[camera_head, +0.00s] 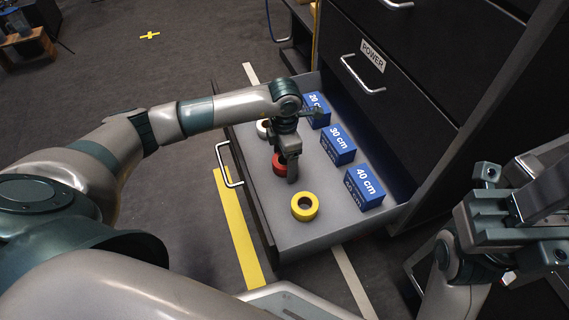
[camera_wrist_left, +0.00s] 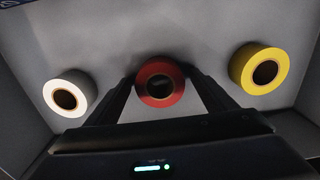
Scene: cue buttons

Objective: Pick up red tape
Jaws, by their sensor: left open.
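The red tape (camera_head: 279,163) lies in the open drawer, partly hidden behind my left gripper in the head view. In the left wrist view the red tape (camera_wrist_left: 160,83) sits between the two fingers. My left gripper (camera_head: 287,172) is open and points down into the drawer at the red tape. In the wrist view the left gripper's fingertips (camera_wrist_left: 160,78) are on either side of the roll; I cannot tell if they touch it. My right gripper (camera_head: 500,215) is at the right edge of the head view, away from the drawer; its jaw state is unclear.
The dark cabinet (camera_head: 400,90) rises behind. The drawer's walls stand close around the tapes.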

